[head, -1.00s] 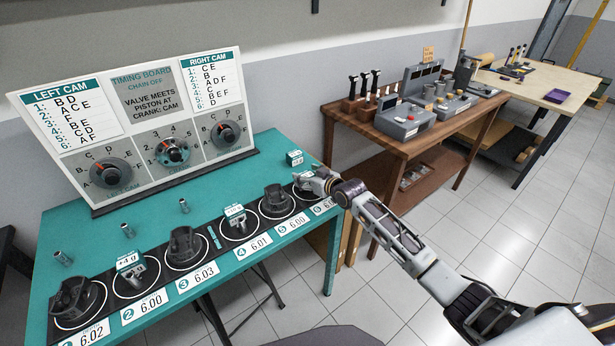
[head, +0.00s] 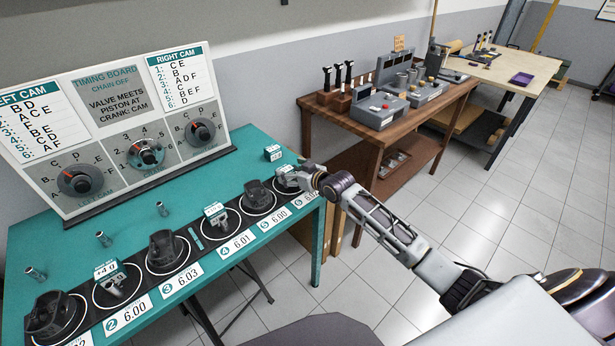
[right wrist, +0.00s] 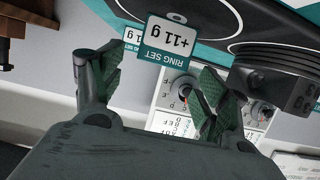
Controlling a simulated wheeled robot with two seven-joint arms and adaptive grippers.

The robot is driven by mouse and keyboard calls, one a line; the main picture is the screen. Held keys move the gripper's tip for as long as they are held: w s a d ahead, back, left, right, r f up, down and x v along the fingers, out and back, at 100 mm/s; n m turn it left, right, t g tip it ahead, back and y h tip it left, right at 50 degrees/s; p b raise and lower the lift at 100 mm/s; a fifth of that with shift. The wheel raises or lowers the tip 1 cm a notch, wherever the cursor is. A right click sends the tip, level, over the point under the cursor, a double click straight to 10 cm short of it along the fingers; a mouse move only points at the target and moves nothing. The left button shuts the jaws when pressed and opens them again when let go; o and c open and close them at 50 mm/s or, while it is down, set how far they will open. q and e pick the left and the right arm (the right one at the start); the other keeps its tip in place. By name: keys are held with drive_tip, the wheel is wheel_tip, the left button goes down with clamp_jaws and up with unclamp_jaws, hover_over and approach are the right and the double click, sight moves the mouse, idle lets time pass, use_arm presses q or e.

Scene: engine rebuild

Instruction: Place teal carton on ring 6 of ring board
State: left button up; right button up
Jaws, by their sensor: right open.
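A small teal-and-white carton (head: 272,153) stands at the right back of the teal bench, just beyond my right gripper (head: 282,178). In the right wrist view a carton labelled "+11 g" (right wrist: 168,45) shows upside down between and beyond the open fingers of the right gripper (right wrist: 160,85); I cannot tell whether they touch it. The ring board (head: 135,288) is a black strip along the bench front with white rings and numbered plates. Its right end, around ring 6, is largely hidden by my right gripper. Similar cartons stand at ring 2 (head: 105,269) and ring 4 (head: 214,209). My left gripper is out of view.
Dark pistons stand on other rings, including the one beside my right gripper (head: 258,194). Small metal pins stand behind the strip. The timing board (head: 110,130) rises at the back. A wooden bench (head: 400,130) with tools stands to the right.

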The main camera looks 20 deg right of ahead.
drive_tip(key=v, duration=0.8)
drive_tip(key=shift+s, duration=0.2)
drive_tip(key=shift+r, duration=0.1)
idle(0.6)
